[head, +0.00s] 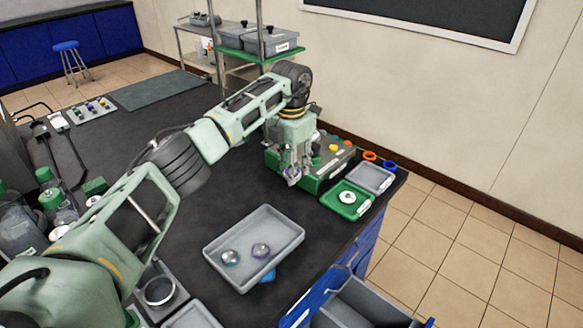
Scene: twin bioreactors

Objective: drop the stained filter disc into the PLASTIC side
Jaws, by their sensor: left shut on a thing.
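My left gripper (292,179) points down over the black bench, left of the green tray. It is shut on a small silvery thing with a purple tint, mostly hidden by the fingers; I cannot tell if it is the stained filter disc. A white disc with a dark centre (347,197) lies in the green tray (334,205). A grey open bin (345,316) shows at the bottom edge, below the bench front; no PLASTIC label is readable on it. My right gripper is not in view.
A grey tray (287,212) holds two round metallic pieces. A small grey tray (373,177), orange and blue rings and a green-based device (328,168) are near my left gripper. Bottles (55,203) crowd the left. The bench between gripper and large tray is clear.

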